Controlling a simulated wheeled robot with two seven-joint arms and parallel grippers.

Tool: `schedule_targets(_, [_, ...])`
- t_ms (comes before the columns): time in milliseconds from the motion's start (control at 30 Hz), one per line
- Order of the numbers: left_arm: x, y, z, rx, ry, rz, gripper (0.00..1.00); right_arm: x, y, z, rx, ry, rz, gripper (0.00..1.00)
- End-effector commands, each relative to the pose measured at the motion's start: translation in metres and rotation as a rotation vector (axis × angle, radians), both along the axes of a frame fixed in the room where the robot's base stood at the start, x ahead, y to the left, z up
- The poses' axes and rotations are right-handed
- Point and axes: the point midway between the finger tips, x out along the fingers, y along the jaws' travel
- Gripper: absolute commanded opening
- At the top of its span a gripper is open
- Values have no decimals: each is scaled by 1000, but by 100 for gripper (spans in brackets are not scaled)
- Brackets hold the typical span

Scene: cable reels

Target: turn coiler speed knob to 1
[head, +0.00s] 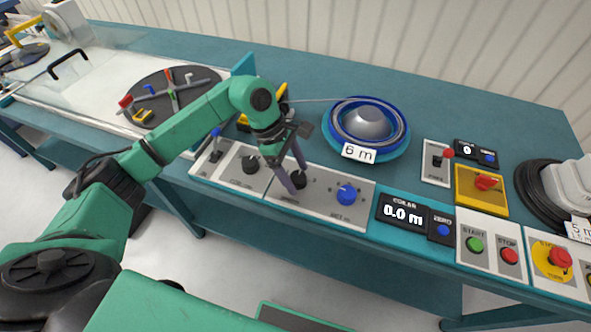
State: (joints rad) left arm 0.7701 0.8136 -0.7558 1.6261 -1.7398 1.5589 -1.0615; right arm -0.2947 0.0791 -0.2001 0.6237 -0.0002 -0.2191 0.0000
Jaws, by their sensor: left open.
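A pale control panel (325,203) on the front of the bench carries a black knob (299,180) and a blue knob (346,195). A black knob (250,164) sits on the panel to the left. The labels are too small to read, so I cannot tell which knob is the coiler speed knob. My left gripper (295,178) is open and points down at the black knob left of the blue one. Its purple fingers partly hide that knob and its scale. I cannot tell whether they touch it. My right gripper is not in view.
A blue reel (368,124) with a "6 m" tag stands behind the panel. To the right are a "0.0 m" display (404,214), a green start button (475,244), red stop button (509,256) and emergency stop (560,258). A blue-handled lever (215,145) stands left.

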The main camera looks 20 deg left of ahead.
Motion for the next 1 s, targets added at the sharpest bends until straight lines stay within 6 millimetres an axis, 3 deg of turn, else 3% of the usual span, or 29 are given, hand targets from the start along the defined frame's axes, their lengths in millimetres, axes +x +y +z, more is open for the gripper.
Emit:
schedule_targets(100, [0, 0, 0, 0, 0, 0, 80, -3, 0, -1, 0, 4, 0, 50])
schedule_targets(300, [0, 0, 0, 0, 0, 0, 4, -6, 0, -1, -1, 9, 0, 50])
schedule_targets(333, [0, 0, 0, 0, 0, 0, 0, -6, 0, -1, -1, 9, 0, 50])
schedule_targets(667, [0, 1, 0, 0, -1, 38, 0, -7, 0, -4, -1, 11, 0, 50])
schedule_targets(1000, [-1, 0, -2, -2, -3, 241, 0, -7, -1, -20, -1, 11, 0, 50])
